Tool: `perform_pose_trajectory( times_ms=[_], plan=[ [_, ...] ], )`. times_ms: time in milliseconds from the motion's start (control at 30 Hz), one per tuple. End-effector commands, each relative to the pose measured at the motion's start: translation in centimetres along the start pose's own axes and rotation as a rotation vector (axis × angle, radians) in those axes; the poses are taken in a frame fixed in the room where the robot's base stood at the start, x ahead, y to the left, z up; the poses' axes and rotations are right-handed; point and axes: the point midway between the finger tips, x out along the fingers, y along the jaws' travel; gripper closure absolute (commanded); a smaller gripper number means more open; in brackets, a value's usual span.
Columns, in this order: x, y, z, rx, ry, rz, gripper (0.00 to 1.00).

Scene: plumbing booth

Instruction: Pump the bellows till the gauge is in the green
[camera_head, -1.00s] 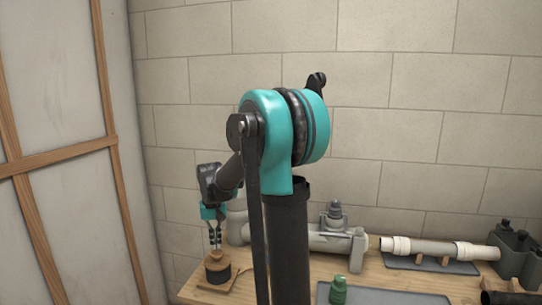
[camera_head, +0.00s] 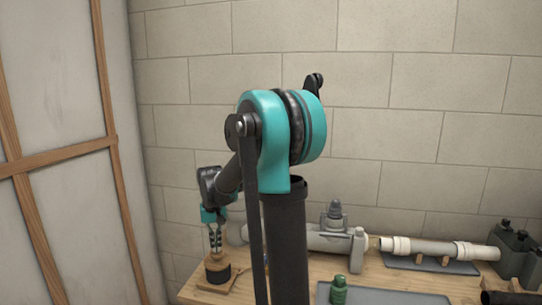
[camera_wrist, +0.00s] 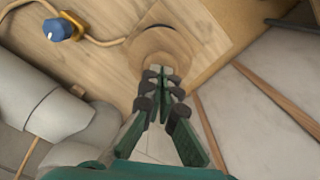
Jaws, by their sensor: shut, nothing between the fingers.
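The bellows (camera_head: 217,273) stands on the left end of the wooden bench, a squat round body with a pale wooden top and a dark band. In the wrist view its round wooden top (camera_wrist: 178,42) lies straight ahead of my fingertips. My gripper (camera_wrist: 161,76) is shut and empty, pointing down at the bellows. In the head view my gripper (camera_head: 215,248) is right over the bellows top; I cannot tell whether the tips touch it. No gauge dial or green zone is readable.
A blue-capped fitting (camera_wrist: 58,28) with a tan hose lies near the bellows. A grey pipe assembly (camera_head: 318,238) stands beside it. A white pipe (camera_head: 430,247), green bottle (camera_head: 339,290) and dark canisters (camera_head: 513,250) are farther right. A wood-framed wall (camera_head: 70,190) is at left.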

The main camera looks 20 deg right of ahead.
Motion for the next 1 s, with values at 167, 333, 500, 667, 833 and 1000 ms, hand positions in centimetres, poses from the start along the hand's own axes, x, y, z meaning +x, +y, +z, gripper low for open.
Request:
perform_pose_trajectory(
  times_ms=[167, 333, 500, 667, 833, 1000],
  plan=[
    [0.8, 0.0, 0.0, 0.000, 0.000, 0.000, 1.00],
    [1.6, 0.0, 0.0, 0.000, 0.000, 0.000, 1.00],
    [2.4, 0.0, 0.0, 0.000, 0.000, 0.000, 1.00],
    [2.9, 0.0, 0.0, 0.000, 0.000, 0.000, 1.00],
    [2.4, 0.0, 0.0, 0.000, 0.000, 0.000, 1.00],
    [1.1, 0.0, 0.0, 0.000, 0.000, 0.000, 1.00]
  ],
)
